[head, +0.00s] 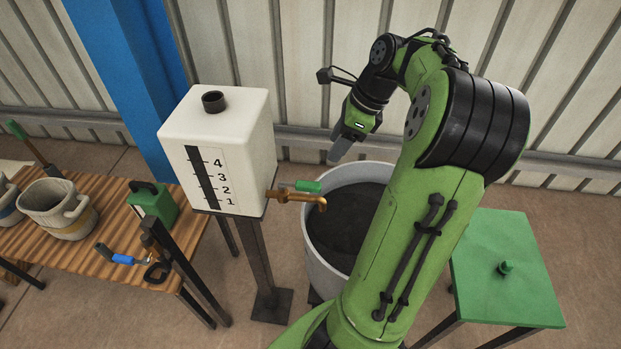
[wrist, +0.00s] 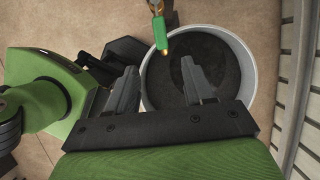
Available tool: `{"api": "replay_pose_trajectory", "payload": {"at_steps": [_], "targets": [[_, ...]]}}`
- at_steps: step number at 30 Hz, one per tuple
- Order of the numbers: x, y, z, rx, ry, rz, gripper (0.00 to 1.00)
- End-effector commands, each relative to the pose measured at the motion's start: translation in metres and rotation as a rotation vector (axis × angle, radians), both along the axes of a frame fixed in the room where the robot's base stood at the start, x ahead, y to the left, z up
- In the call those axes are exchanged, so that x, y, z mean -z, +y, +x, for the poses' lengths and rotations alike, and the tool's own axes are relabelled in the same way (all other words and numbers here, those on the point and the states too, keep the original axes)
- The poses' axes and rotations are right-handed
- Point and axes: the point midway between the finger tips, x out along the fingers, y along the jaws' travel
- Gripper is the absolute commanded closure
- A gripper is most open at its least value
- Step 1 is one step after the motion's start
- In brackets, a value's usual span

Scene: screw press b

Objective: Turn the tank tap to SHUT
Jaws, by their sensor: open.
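The white tank (head: 225,150) stands on a dark post, with a level scale marked 1 to 4 on its front. Its brass tap (head: 300,197) sticks out to the right, low on the tank's side. The green tap lever (head: 308,186) lies along the spout, pointing away from the tank; it also shows in the wrist view (wrist: 159,34). No SHUT mark is legible. My gripper (head: 338,155) is above and to the right of the lever, pointing down, apart from it. In the wrist view its two fingers (wrist: 160,80) are spread with nothing between them.
A round grey tub (head: 312,225) with dark contents stands under the spout. A wooden bench (head: 90,220) at left holds buckets, a green can (head: 153,203) and hand tools. A green-topped table (head: 505,265) is at right. A ribbed wall and blue column (head: 125,80) stand behind.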

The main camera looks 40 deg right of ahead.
Motion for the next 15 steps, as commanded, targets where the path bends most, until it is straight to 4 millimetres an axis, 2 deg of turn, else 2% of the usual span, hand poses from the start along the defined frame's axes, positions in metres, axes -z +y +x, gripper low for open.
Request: {"api": "replay_pose_trajectory", "payload": {"at_steps": [1, 3, 12, 15], "targets": [[0.019, 0.004, 0.003, -0.005, 0.003, 0.003, 0.48], [0.036, 0.009, 0.009, -0.005, 0.004, 0.004, 0.48], [0.105, 0.026, 0.031, -0.004, 0.004, 0.003, 0.48], [0.121, 0.03, 0.037, -0.006, 0.003, 0.001, 0.48]]}}
